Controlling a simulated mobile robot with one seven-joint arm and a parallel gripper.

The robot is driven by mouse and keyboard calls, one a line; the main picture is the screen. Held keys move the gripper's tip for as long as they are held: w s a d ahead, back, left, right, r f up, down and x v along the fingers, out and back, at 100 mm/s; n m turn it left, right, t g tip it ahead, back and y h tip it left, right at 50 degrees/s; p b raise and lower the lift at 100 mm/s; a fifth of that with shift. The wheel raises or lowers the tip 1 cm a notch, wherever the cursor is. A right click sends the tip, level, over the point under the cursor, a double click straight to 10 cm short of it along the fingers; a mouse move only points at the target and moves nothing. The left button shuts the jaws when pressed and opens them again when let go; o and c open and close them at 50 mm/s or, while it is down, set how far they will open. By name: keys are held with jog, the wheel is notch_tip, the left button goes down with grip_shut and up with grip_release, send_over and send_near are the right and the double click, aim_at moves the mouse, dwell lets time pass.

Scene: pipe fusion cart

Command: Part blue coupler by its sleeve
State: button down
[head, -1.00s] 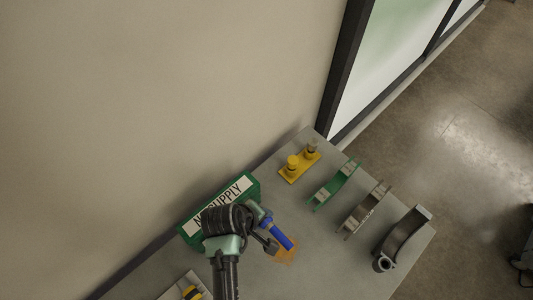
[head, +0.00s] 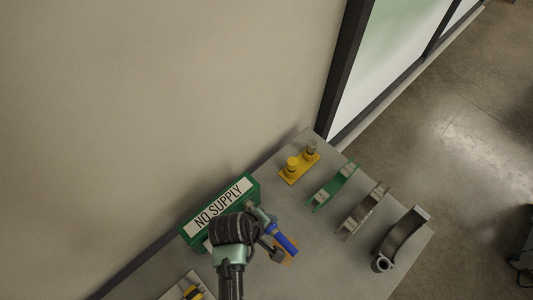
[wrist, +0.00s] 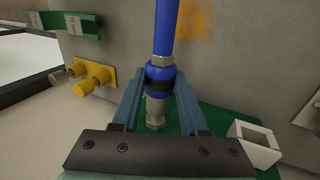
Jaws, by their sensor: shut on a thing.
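The blue coupler (wrist: 160,75) shows in the wrist view with a dark band and a blue sleeve ring, between the two blue-grey fingers of my gripper (wrist: 157,82). My gripper is shut on it. A blue hose (wrist: 166,28) runs up from it, and also shows in the head view (head: 286,243). A grey metal fitting with a hex end (wrist: 155,112) lies in line below the coupler, over the green block (wrist: 215,118). I cannot tell whether the fitting and coupler are apart. In the head view my arm partly hides the coupler.
The green block bears a "NO SUPPLY" sign (head: 219,204) near the wall. A yellow plate with two fittings (head: 299,168), a green bracket (head: 333,186), a grey bracket (head: 364,210) and a dark curved clamp (head: 402,238) stand to the right. An orange patch (head: 290,256) marks the cart top.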

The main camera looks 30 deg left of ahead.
aim_at(279, 238)
jog(key=shift+s+d+p, duration=0.25)
jog(key=shift+d+p, duration=0.1)
jog(key=shift+d, duration=0.3)
jog(key=shift+s+d+p, duration=0.2)
jog(key=shift+d+p, duration=0.1)
jog(key=shift+d, duration=0.4)
jog(key=shift+s+d+p, duration=0.25)
jog(key=shift+d+p, duration=0.1)
jog(key=shift+d, duration=0.3)
jog(key=shift+d, duration=0.1)
